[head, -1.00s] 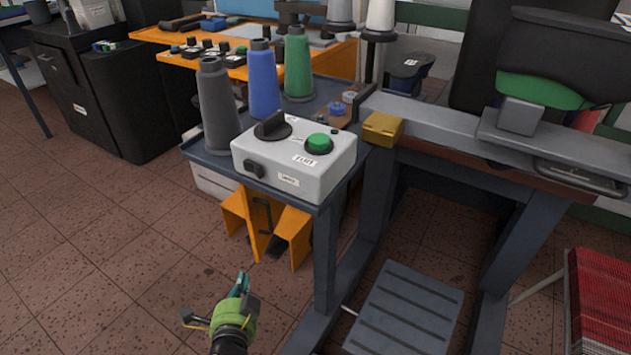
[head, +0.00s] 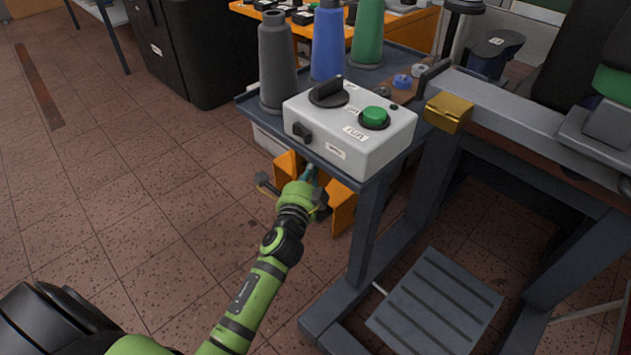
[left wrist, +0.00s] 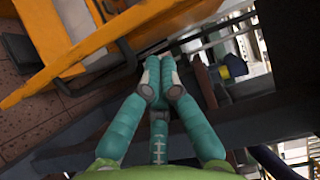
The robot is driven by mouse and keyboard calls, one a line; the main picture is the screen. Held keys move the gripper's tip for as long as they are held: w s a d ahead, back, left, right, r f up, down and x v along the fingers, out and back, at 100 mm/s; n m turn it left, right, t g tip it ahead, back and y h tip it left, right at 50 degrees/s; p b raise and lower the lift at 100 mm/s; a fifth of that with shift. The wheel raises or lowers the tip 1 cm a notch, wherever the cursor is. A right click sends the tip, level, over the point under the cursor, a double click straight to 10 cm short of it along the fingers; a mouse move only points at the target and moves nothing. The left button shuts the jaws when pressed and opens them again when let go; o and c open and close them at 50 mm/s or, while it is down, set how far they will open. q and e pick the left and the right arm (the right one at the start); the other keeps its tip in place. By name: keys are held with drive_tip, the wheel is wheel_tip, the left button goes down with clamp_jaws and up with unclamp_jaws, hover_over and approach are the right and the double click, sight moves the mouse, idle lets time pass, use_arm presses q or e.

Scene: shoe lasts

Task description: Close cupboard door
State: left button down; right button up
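An orange cupboard (head: 343,212) sits under the dark blue workbench, and my arm hides part of it. Its orange panels stand at angles to each other, and the door appears to stand open. In the left wrist view, an orange panel (left wrist: 50,82) with a dark bar handle (left wrist: 124,50) fills the upper left. My left gripper (head: 311,174) is in front of the cupboard, below the bench edge. In the left wrist view its teal fingers (left wrist: 158,80) meet at the tips, close to the handle's end; contact is unclear. My right gripper is not in view.
A grey control box (head: 350,140) with a green button and several thread cones (head: 277,65) stand on the bench (head: 245,110) above. A bench leg (head: 365,235) and a slatted pedal (head: 435,305) are to the right. Tiled floor is clear at left.

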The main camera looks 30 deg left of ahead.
use_arm(q)
drive_tip(key=shift+a, duration=0.95)
